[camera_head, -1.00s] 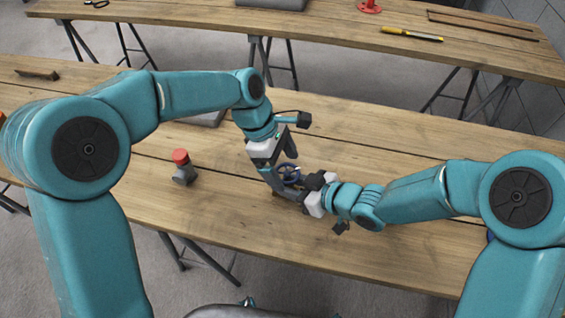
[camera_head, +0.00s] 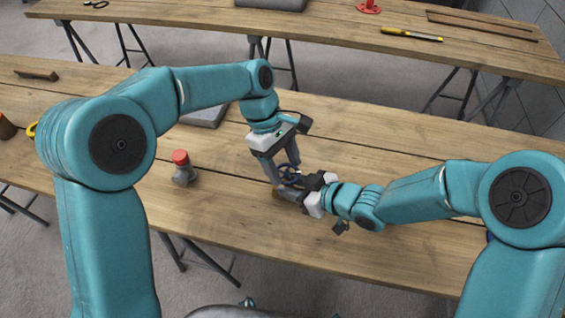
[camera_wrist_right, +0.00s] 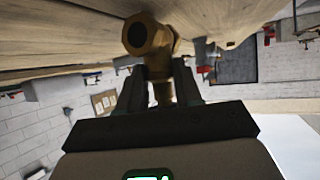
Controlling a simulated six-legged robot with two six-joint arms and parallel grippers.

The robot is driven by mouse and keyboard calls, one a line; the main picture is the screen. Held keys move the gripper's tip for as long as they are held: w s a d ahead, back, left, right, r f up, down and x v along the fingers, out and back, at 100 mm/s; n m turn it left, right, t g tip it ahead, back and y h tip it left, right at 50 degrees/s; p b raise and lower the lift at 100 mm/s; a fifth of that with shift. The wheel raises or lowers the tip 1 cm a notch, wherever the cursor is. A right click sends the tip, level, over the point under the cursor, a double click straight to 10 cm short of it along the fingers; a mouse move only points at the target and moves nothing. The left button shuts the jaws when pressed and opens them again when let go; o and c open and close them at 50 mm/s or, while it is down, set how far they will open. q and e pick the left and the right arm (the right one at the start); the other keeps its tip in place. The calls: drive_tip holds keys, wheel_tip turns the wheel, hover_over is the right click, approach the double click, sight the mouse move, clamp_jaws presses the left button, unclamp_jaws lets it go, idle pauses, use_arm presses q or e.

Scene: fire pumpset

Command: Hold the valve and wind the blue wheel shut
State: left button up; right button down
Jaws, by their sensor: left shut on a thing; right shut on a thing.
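The blue wheel (camera_head: 289,171) sits on top of the valve on the near bench, partly covered by my left gripper's fingers. My left gripper (camera_head: 281,173) reaches down from above and is shut on the wheel. The brass valve is mostly hidden by the grippers in the head view. In the right wrist view the valve body (camera_wrist_right: 150,40) shows with an open round port facing the camera. My right gripper (camera_wrist_right: 160,75) is shut on the valve, one finger on each side. In the head view my right gripper (camera_head: 293,190) comes in from the right, close below the left fingers.
A grey fitting with a red top (camera_head: 182,168) stands left of the valve. A flat grey object (camera_head: 205,115) lies behind my left arm. A second bench behind holds a yellow-handled tool (camera_head: 411,35) and a red flanged part (camera_head: 369,6). The bench right of the valve is mostly clear.

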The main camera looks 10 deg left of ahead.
use_arm(q)
drive_tip(key=m, duration=0.1)
drive_tip(key=m+g, duration=0.1)
drive_tip(key=m, duration=0.1)
drive_tip(key=m+y, duration=0.1)
drive_tip(key=shift+w+d+m+g, duration=0.15)
drive_tip(key=shift+w+m+g, duration=0.1)
drive_tip(key=shift+m+g, duration=0.05)
drive_tip(key=m, duration=0.1)
drive_tip(key=m+y, duration=0.1)
drive_tip(key=m, duration=0.1)
drive_tip(key=shift+w+d+m+g+y, duration=0.1)
drive_tip(key=shift+d+m+g+y, duration=0.05)
drive_tip(key=shift+m+g+y, duration=0.15)
drive_tip(key=m, duration=0.1)
drive_tip(key=m+y, duration=0.1)
drive_tip(key=m, duration=0.2)
drive_tip(key=shift+d+y, duration=0.25)
drive_tip(key=shift+y, duration=0.15)
drive_tip(key=shift+d+m+y, duration=0.15)
drive_tip(key=shift+m+y, duration=0.65)
drive_tip(key=shift+m, duration=1.3)
drive_tip(key=o, duration=1)
drive_tip(key=shift+o, duration=0.3)
drive_tip(key=shift+d, duration=0.1)
